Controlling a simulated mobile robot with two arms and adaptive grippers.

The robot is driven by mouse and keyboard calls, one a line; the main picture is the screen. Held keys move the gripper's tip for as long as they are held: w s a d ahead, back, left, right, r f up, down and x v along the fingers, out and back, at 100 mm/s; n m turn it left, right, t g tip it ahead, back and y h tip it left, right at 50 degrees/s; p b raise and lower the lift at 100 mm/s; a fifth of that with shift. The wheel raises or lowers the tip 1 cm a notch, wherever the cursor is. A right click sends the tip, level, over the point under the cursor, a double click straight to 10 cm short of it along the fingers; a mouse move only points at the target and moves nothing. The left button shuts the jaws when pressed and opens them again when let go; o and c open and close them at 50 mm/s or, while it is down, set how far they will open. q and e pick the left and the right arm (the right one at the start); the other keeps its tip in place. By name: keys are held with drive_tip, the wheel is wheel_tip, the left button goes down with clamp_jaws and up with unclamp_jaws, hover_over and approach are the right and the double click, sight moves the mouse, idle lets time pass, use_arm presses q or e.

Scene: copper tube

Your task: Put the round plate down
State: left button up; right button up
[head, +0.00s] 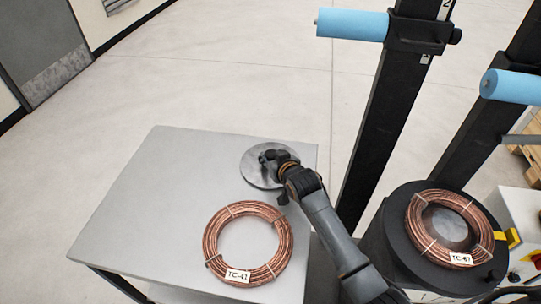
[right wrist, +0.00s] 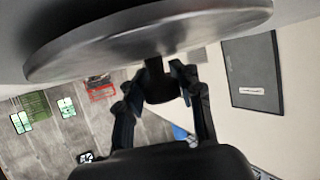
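The round plate (head: 252,176) is a flat grey metal disc over the back right part of the grey table (head: 150,200). In the right wrist view the plate (right wrist: 150,38) spans the top, with a short dark knob (right wrist: 158,86) on its face. My right gripper (head: 275,160) is over the plate's middle, and in the right wrist view its fingers (right wrist: 165,85) are closed around the knob. I cannot tell whether the plate touches the table or is slightly above it. My left gripper is not in view.
A copper tube coil (head: 213,245) with a tag lies on the table in front of the plate. Another coil (head: 413,222) lies on a round black stand (head: 385,250) at right. Dark posts with blue rollers (head: 352,24) stand behind. The table's left half is clear.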

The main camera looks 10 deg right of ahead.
drive_tip(key=o, duration=0.4)
drive_tip(key=shift+s+r, duration=0.1)
drive_tip(key=shift+r, duration=0.1)
drive_tip(key=v, duration=1.2)
drive_tip(key=shift+p, duration=0.3)
drive_tip(key=shift+f, duration=0.1)
